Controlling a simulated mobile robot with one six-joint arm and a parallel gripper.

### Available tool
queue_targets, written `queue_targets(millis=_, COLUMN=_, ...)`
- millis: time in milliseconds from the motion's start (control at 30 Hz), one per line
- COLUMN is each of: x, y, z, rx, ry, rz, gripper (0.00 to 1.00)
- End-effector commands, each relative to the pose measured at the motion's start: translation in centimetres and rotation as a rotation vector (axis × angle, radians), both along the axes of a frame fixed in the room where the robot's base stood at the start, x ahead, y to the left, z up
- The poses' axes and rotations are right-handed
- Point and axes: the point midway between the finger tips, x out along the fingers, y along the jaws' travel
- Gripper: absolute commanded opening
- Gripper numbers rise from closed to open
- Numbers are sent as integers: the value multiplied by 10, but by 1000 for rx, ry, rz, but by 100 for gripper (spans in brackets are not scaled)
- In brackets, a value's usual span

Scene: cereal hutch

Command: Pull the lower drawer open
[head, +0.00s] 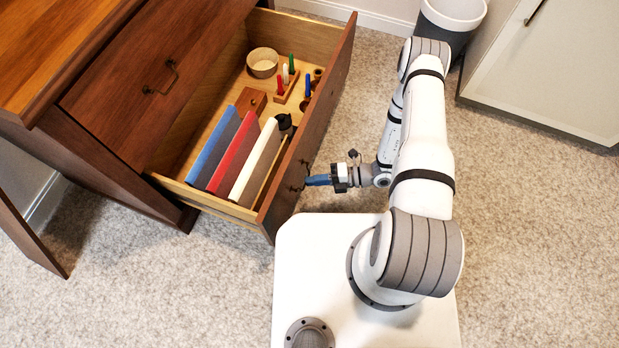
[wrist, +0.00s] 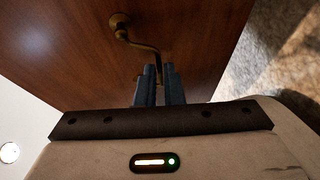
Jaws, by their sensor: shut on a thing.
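The lower drawer (head: 315,125) of the wooden hutch stands pulled well out, its inside open to view in the head view. Its wooden front also fills the upper part of the wrist view (wrist: 75,55). A brass handle (wrist: 143,45) is on that front. My gripper (head: 308,181) is at the outer face of the drawer front. In the wrist view its two dark fingers (wrist: 159,80) are closed around the handle bar. Part of the bar is hidden between the fingers.
The drawer holds blue, red and white upright books or folders (head: 232,155), a round bowl (head: 262,62) and small coloured pegs on a wooden stand (head: 287,85). A shut upper drawer (head: 150,85) is left. A grey-white bin (head: 450,20) and pale cabinet (head: 555,65) stand back right. Carpet is clear at right.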

Motion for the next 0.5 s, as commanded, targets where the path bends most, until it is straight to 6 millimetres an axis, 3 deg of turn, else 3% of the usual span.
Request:
queue_targets(millis=100, x=6, y=-1, z=-1, rx=-6, ry=-10, rz=-8, gripper=0)
queue_targets(millis=133, x=6, y=-1, z=-1, rx=-6, ry=-10, rz=-8, gripper=9)
queue_targets(millis=300, x=4, y=0, z=-1, rx=-5, ry=-8, rz=-3, gripper=23)
queue_targets(millis=400, x=3, y=0, z=-1, rx=-4, ry=-7, rz=-2, gripper=30)
queue_targets(millis=500, x=3, y=1, z=-1, rx=-3, ry=-5, rz=-1, gripper=30)
